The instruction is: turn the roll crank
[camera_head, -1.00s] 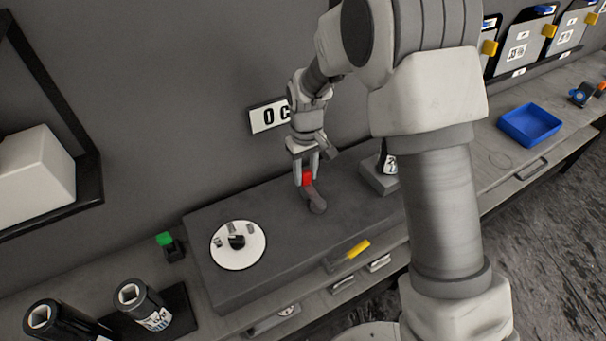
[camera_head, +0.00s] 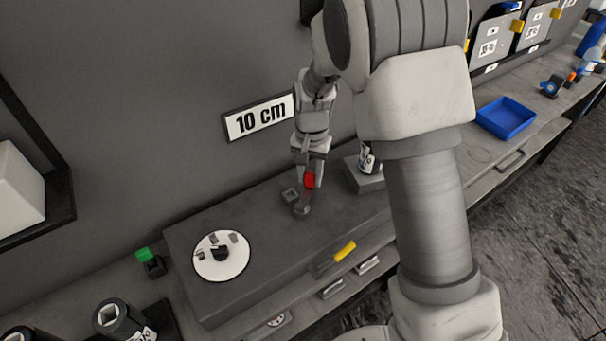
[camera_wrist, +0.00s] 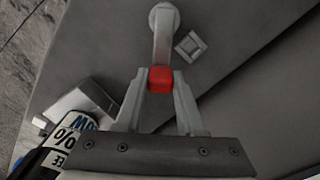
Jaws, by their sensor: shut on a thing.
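The roll crank (camera_head: 301,208) is a grey arm with a red handle (camera_head: 309,181), on top of the dark grey box (camera_head: 265,220) on the bench. In the wrist view the crank arm (camera_wrist: 163,42) runs from a round hub up to the red handle (camera_wrist: 160,79) between my fingers. My gripper (camera_head: 309,172) is shut on the red handle. A wall sign (camera_head: 259,118) behind reads "10 cm".
A white dial (camera_head: 221,262) lies on the box's left part, with a small square grey piece (camera_head: 290,195) beside the crank. A yellow handle (camera_head: 345,250) sticks out in front. A labelled roll (camera_head: 367,160) stands to the right, near a blue tray (camera_head: 506,117).

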